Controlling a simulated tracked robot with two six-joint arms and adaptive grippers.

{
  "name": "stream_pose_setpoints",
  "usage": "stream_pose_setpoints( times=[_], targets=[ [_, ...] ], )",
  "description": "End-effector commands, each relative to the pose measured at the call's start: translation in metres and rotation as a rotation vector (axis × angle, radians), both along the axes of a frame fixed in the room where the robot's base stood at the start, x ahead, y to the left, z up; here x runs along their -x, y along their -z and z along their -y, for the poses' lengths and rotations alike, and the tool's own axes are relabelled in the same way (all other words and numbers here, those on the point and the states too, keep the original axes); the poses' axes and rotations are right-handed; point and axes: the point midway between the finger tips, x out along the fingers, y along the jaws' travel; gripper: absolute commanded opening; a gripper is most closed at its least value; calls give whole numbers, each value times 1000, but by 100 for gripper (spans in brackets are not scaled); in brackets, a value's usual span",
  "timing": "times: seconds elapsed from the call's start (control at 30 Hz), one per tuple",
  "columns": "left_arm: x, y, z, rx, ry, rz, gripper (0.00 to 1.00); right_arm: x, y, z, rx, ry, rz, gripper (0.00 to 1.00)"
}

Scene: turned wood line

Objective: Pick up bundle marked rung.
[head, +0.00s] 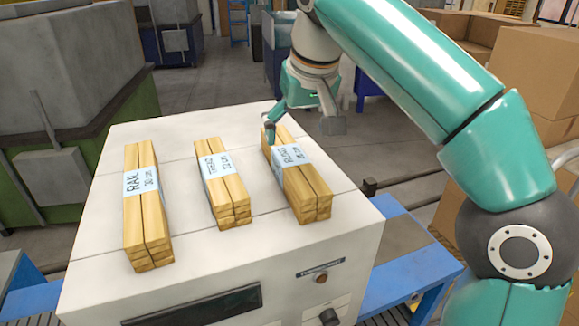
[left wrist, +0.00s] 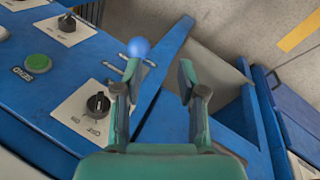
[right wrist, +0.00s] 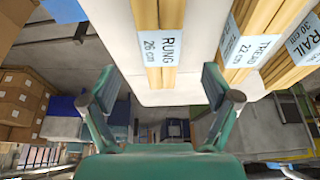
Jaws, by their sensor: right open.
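The bundle marked RUNG 26 cm (head: 300,183) is pale wood sticks with a light blue band. It lies rightmost on the white top (head: 100,215) in the head view and shows at the top of the right wrist view (right wrist: 155,60). My right gripper (head: 302,125) is open at its far end, one finger on each side in the picture. Whether a finger touches the wood I cannot tell. It also shows in the right wrist view (right wrist: 160,82), empty. My left gripper (left wrist: 158,78) is open and empty above a blue control panel (left wrist: 75,75).
The TREAD bundle (head: 222,185) lies in the middle and the RAIL bundle (head: 146,210) at the left, with gaps between. A blue knob (left wrist: 138,47) stands near the left gripper's finger. Cardboard boxes (head: 535,75) stand at the right.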

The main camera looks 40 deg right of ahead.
Motion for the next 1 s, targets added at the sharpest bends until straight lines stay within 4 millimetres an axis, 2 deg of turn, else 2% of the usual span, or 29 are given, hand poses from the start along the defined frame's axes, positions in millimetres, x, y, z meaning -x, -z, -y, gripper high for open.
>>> stream_pose_setpoints(
  times=[0.1,0.2,0.47,0.8,1.0],
  targets=[
    [0,4,0,0,0,0,40,-8,23,3,1,1,-4,88],
    [0,6,0,0,0,0,40,-13,34,4,1,1,-2,88],
    [0,4,0,0,0,0,40,-20,48,6,1,2,-3,88],
    [0,-1,0,0,0,0,40,-39,84,11,1,2,-3,88],
    [0,-1,0,0,0,0,40,-40,87,11,0,1,0,88]
  ],
)
